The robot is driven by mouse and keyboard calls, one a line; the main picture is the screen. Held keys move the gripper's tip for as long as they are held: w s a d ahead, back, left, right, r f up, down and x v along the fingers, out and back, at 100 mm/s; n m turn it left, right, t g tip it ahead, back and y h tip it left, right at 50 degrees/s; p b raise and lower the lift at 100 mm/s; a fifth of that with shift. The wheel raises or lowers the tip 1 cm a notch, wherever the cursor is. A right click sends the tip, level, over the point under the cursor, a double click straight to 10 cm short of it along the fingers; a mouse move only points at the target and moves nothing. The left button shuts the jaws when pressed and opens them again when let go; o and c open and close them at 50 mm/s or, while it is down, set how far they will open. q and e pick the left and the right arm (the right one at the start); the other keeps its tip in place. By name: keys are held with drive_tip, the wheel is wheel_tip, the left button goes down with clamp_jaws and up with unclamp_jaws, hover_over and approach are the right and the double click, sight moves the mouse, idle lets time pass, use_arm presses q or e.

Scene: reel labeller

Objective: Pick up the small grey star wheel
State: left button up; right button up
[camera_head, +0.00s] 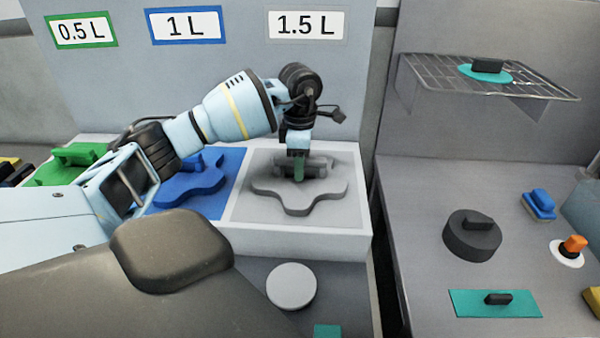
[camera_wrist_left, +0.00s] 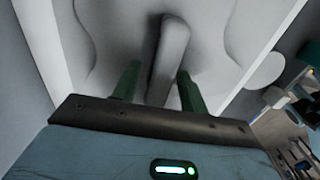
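The small grey star wheel (camera_head: 325,193) lies in the grey right-hand compartment under the 1.5 L sign. Its lobed plate and raised bar handle show in the left wrist view (camera_wrist_left: 168,55). My left gripper (camera_head: 299,172) is directly above it, pointing down. In the left wrist view its two green fingers (camera_wrist_left: 158,78) are apart, one on each side of the handle, with a gap on both sides. The gripper hides part of the handle in the head view. Whether the fingertips reach down beside the handle is hard to tell. My right gripper is not in view.
A blue star wheel (camera_head: 195,187) and a green one (camera_head: 72,165) lie in the compartments to the left. A white round disc (camera_head: 291,286) is in front of the tray. A wire shelf (camera_head: 430,72) and a bench with a dark round knobbed part (camera_head: 472,240) are at right.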

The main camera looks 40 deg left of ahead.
use_arm(q)
clamp_jaws()
drive_tip(key=shift+r, duration=0.45)
wheel_tip(320, 180, up, 3)
drive_tip(key=shift+r, duration=0.2)
drive_tip(key=s+r+b, duration=0.1)
drive_tip(key=s+b, duration=0.1)
drive_tip(key=s, duration=1.4)
drive_tip(key=shift+d, duration=0.3)
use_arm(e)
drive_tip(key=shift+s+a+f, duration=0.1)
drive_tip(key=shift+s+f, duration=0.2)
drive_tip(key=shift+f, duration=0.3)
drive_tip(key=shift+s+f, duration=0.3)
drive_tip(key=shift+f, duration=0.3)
